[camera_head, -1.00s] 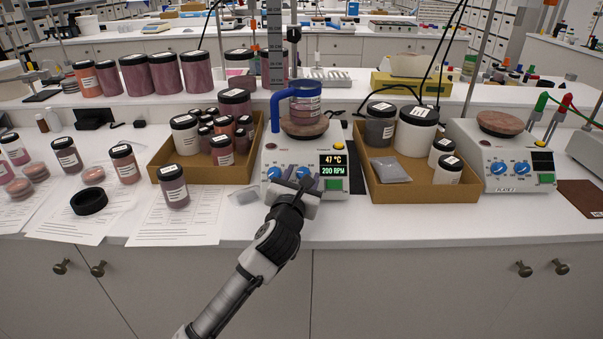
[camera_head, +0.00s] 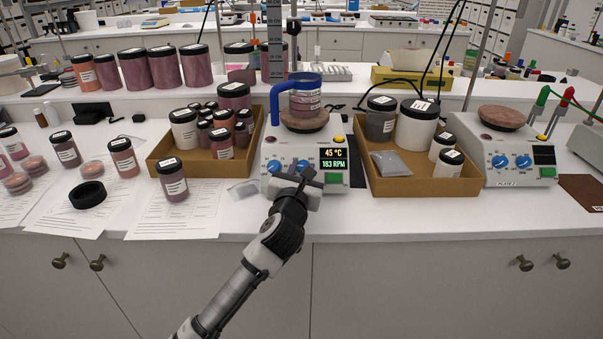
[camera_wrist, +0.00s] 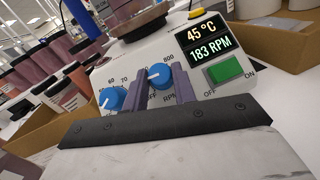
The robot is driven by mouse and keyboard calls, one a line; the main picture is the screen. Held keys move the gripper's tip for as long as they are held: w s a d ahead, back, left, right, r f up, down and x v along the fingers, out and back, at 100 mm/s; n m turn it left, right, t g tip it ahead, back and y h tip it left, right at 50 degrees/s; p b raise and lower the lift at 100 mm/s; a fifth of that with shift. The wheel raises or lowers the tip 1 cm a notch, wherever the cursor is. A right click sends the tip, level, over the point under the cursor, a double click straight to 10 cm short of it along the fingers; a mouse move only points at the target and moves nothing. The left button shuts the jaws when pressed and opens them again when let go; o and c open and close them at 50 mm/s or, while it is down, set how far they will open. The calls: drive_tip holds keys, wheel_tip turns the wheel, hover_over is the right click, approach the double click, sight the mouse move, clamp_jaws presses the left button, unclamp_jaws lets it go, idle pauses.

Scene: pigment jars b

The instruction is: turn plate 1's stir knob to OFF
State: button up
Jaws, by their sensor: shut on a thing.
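The middle hot plate (camera_head: 262,187), presumably plate 1, stands on the bench; its display (camera_head: 333,159) reads 45 °C and 183 RPM. The display also shows in the wrist view (camera_wrist: 208,39). The blue stir knob (camera_wrist: 160,75) is the right one of two, above the RPM label. Its white mark appears to point left; part of its scale is hidden by the fingers. My gripper (camera_wrist: 163,88) has one finger on each side of this knob and is shut on it. In the head view my gripper (camera_head: 296,180) covers the plate's lower front.
The other blue knob (camera_wrist: 112,99) is close to my left finger, and the green switch (camera_wrist: 224,68) is to the right. A jar (camera_head: 305,100) with a blue handled ring stands on the plate top. Cardboard trays (camera_head: 205,171) (camera_head: 425,187) flank it. PLATE 2 (camera_head: 513,179) is farther right.

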drive_tip(key=n+y+b, duration=0.1)
drive_tip(key=n+y, duration=0.1)
drive_tip(key=n+y+b, duration=0.1)
drive_tip(key=n, duration=0.1)
drive_tip(key=shift+d+f+b, duration=0.2)
drive_tip(key=shift+d+b, duration=0.1)
drive_tip(key=shift+b, duration=0.05)
drive_tip(key=n+y, duration=0.1)
drive_tip(key=n, duration=0.1)
drive_tip(key=n+y, duration=0.2)
drive_tip(key=shift+d+r+b, duration=0.15)
drive_tip(key=shift+r+b, duration=0.05)
drive_tip(key=shift+b, duration=0.1)
drive_tip(key=shift+n+g+y, duration=0.3)
drive_tip(key=shift+n+y, duration=0.8)
drive_tip(key=shift+n, duration=0.4)
drive_tip(key=o, duration=1)
drive_tip(key=b+v, duration=0.2)
drive_tip(key=v, duration=1.1)
drive_tip(key=shift+s+d+r, duration=0.15)
drive_tip(key=shift+s+d, duration=0.1)
drive_tip(key=shift+s, duration=0.1)
